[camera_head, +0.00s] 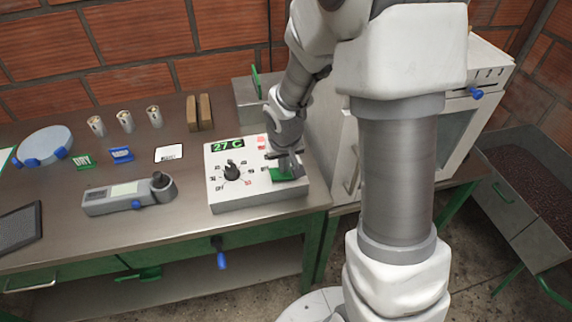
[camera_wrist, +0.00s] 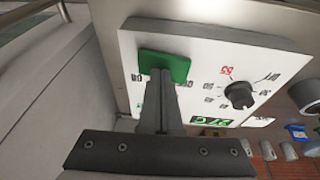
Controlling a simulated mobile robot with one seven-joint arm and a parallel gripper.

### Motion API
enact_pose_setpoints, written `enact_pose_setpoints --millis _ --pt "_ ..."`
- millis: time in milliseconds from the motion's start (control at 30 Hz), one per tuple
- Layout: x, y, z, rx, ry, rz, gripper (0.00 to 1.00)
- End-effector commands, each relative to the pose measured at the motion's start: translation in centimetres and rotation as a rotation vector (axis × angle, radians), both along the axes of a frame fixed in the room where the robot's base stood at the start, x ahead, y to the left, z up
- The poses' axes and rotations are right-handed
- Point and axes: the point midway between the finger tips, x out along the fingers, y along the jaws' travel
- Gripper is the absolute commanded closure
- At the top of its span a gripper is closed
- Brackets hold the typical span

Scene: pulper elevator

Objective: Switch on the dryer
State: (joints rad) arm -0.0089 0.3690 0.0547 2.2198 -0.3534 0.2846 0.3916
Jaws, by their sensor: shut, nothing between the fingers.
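The white control box (camera_head: 258,196) stands on the metal table. Its green display (camera_head: 228,145) reads 27 C. A black dial (camera_head: 232,171) with marks around it is on its top face; it also shows in the wrist view (camera_wrist: 239,95). A green pad or switch (camera_wrist: 165,62) is on the same face, partly hidden behind my fingers. My gripper (camera_head: 286,172) is shut and empty, its fingertips (camera_wrist: 160,78) at the green pad's edge. I cannot tell whether they touch or press it. A white cabinet (camera_head: 335,125) stands behind my arm, partly hidden by it.
A grey handheld device (camera_head: 125,197), small signs including a green DRY card (camera_head: 84,161), metal cups (camera_head: 125,121) and wooden blocks (camera_head: 198,112) lie left of the box. A bin of dark beans (camera_head: 535,185) stands at right. A brick wall is behind.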

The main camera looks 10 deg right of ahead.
Motion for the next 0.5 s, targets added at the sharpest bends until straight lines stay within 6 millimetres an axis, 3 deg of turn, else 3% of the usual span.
enact_pose_setpoints --millis 267,500 --pt "0.2 0.0 1.1 0.0 -0.001 -0.001 1.0" --pt "1.0 0.1 4.8 0.0 -0.002 0.0 1.0"
